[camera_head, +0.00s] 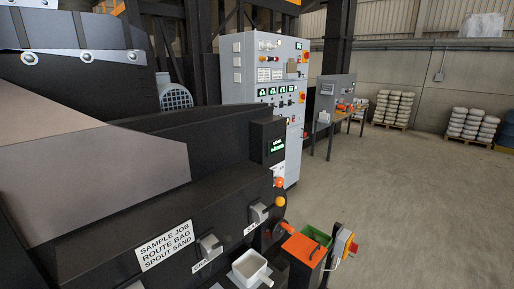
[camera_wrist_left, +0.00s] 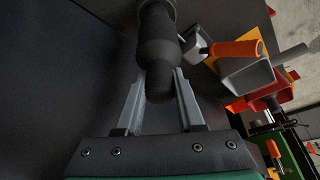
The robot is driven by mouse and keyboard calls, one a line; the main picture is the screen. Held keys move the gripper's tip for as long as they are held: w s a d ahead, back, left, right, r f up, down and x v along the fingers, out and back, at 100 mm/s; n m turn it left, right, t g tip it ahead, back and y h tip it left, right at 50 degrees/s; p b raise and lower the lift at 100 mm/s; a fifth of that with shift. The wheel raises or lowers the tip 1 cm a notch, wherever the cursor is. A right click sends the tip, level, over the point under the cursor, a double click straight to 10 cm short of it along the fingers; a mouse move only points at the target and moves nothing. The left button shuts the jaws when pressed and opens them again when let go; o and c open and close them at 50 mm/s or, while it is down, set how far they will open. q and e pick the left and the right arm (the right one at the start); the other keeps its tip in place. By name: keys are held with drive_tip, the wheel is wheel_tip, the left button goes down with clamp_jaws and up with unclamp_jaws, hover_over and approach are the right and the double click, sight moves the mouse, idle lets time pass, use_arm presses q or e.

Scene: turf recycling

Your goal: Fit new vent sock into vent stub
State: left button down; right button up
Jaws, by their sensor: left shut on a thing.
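My left gripper (camera_wrist_left: 159,76) shows in the left wrist view, its two grey fingers shut on the sides of a black, rounded vent sock (camera_wrist_left: 157,50). The sock's rounded end sits between the fingers and its other end points to the top edge of the view. There the sock meets a grey ring, which may be the vent stub (camera_wrist_left: 158,6). I cannot tell how far the sock is on it. No gripper, sock or clear stub shows in the head view.
A dark machine wall fills the left of the wrist view. Close by on the right are an orange-handled scoop (camera_wrist_left: 236,48) and a grey container (camera_wrist_left: 248,78). In the head view, a white container (camera_head: 250,268) and an orange-topped box (camera_head: 303,248) stand beside the machine; open floor lies right.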

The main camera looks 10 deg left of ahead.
idle(0.3)
use_arm(q)
drive_tip(key=shift+p, duration=0.7)
idle(1.1)
drive_tip(key=shift+f+b, duration=3.05)
drive_tip(key=shift+f, duration=0.4)
drive_tip(key=shift+c, duration=2.2)
unclamp_jaws()
drive_tip(key=shift+r, duration=0.1)
drive_tip(key=p+v, duration=0.7)
drive_tip(key=v, duration=0.4)
drive_tip(key=shift+r+p, duration=0.2)
drive_tip(key=shift+p, duration=0.2)
